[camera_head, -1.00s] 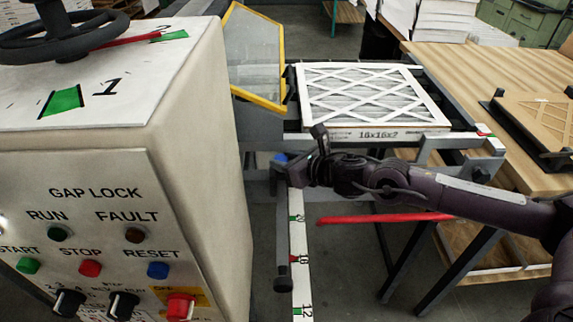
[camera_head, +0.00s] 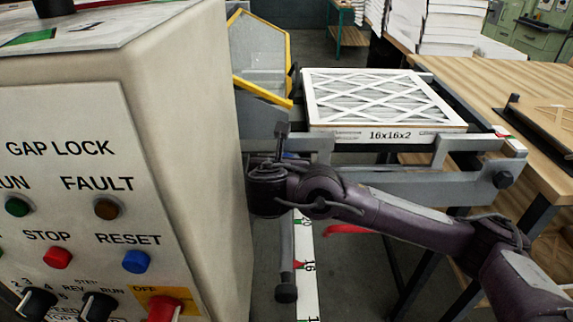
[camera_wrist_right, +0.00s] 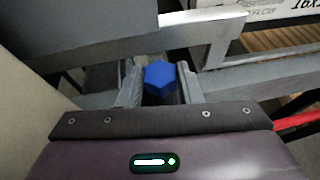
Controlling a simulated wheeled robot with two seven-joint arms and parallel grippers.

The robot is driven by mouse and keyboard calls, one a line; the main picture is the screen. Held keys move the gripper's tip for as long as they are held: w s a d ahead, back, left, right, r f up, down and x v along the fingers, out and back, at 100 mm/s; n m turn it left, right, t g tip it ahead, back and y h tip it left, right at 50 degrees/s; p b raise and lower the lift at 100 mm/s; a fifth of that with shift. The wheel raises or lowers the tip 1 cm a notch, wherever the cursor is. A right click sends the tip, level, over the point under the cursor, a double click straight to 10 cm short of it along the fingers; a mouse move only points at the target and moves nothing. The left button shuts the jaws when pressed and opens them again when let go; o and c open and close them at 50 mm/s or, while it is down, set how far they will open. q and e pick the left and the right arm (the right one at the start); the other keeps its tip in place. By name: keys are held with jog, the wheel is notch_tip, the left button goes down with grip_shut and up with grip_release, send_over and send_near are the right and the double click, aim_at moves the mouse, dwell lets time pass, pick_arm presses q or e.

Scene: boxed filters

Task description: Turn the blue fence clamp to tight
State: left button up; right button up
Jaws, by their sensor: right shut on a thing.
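The blue fence clamp (camera_wrist_right: 159,76) shows in the right wrist view as a blue hexagonal knob between the two grey fingers of my right gripper (camera_wrist_right: 160,88). The fingers are shut on it from both sides. The tight and loose marks of the clamp cannot be made out. My left gripper is not in view.
A control cabinet (camera_head: 190,110) with buttons stands close on the left of the right gripper. A boxed filter (camera_head: 380,98) marked 16x16x2 lies on the grey frame behind. A numbered scale strip (camera_head: 305,265) runs below the gripper. A wooden table (camera_head: 480,85) is at the right.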

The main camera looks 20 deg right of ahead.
jog(key=shift+w+a+m+h, duration=0.1)
jog(key=shift+m+h, duration=0.5)
jog(key=shift+h, duration=0.1)
jog(key=shift+g, duration=0.3)
jog(key=shift+r, duration=0.1)
jog(key=o, duration=0.7)
notch_tip(320, 180, up, 20)
jog(key=p, duration=0.1)
